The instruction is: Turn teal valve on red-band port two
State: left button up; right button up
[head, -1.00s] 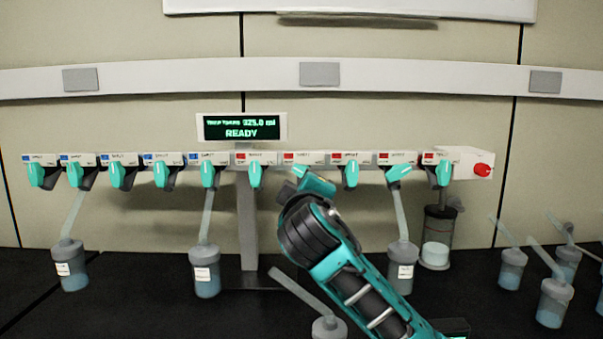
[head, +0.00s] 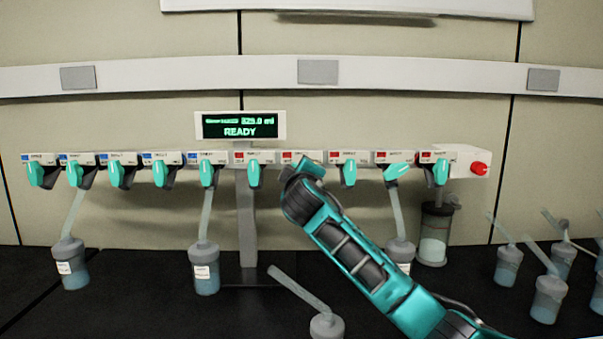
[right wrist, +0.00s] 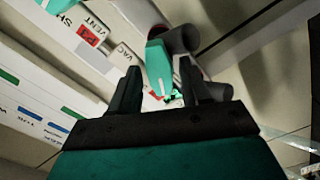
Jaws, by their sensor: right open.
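The red-band ports run along the right half of the manifold. The second red-band port (head: 290,155) shows its red mark and label in the head view. Its teal valve is largely hidden there behind my right arm. In the right wrist view a teal valve handle (right wrist: 158,68) lies between the fingertips of my right gripper (right wrist: 160,68). The fingers are open, with a gap at each side of the handle; I cannot tell how deep it sits. A red-marked label reading VENT and VAC (right wrist: 90,38) is beside it. My left gripper is out of view.
Neighbouring teal valves (head: 254,173) and (head: 349,173) flank my right arm closely. A display (head: 240,126) reading READY stands above the manifold. Flasks hang below some ports (head: 205,270), and several more stand at right (head: 548,300). A red knob (head: 479,169) is at the manifold's right end.

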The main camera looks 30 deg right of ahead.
grip_shut()
dwell(0.4)
jog(key=shift+m+b, duration=1.4)
jog(key=shift+m, duration=4.4)
